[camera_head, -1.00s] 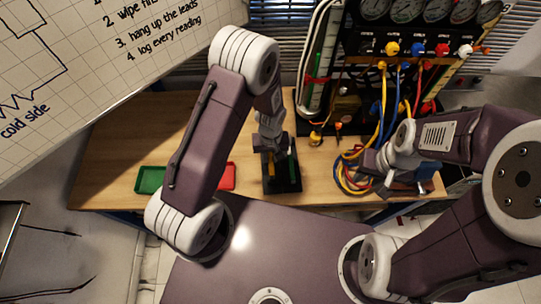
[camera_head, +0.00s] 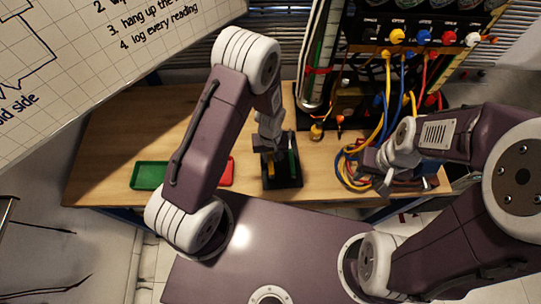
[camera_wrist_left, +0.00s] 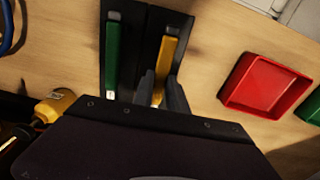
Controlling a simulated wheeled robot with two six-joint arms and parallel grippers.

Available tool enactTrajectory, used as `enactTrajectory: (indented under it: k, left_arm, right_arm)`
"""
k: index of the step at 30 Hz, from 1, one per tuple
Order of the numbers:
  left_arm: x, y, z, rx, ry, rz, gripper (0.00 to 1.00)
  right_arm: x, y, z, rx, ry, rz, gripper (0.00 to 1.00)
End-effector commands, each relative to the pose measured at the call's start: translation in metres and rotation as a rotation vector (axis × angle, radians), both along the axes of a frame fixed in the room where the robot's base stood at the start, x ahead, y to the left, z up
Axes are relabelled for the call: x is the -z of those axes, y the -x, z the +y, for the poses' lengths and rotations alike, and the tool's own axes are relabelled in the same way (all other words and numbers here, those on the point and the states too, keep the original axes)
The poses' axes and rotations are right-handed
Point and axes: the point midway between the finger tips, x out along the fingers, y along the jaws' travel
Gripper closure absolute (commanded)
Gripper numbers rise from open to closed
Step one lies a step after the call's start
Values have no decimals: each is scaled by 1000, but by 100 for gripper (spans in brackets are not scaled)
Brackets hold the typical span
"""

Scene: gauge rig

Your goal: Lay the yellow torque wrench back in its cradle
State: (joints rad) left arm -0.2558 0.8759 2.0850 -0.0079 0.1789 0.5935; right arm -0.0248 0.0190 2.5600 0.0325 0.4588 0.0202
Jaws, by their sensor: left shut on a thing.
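The yellow torque wrench (camera_wrist_left: 166,62) lies along the right side of the black cradle (camera_wrist_left: 147,42) in the left wrist view, its lower part between the fingers of my left gripper (camera_wrist_left: 160,90). The head view shows a bit of the wrench (camera_head: 271,172) below my left gripper (camera_head: 268,150), which is shut on it. A green wrench (camera_wrist_left: 113,48) lies in the cradle's other slot. I cannot tell whether the yellow wrench is fully seated. My right gripper (camera_head: 382,172) is by the coiled leads; its jaw opening is unclear.
A green tray (camera_head: 150,176) and a red tray (camera_wrist_left: 266,84) stand left of the cradle in the head view. Blue, yellow and red leads (camera_head: 380,110) hang from the gauge panel (camera_head: 430,65) at the right. Bare wooden bench (camera_head: 120,130) shows at the left.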

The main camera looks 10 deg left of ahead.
Motion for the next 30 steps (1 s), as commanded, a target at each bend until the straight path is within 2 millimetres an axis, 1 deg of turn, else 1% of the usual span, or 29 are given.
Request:
enactTrajectory:
  k: [17, 30]
  left_arm:
    - [1, 0, -1, 0, 0, -1, 100]
    - [9, 0, -1, 0, 0, -1, 100]
  right_arm:
    - [0, 0, 0, 0, 0, 0, 63]
    - [6, 0, 0, 0, 0, 0, 63]
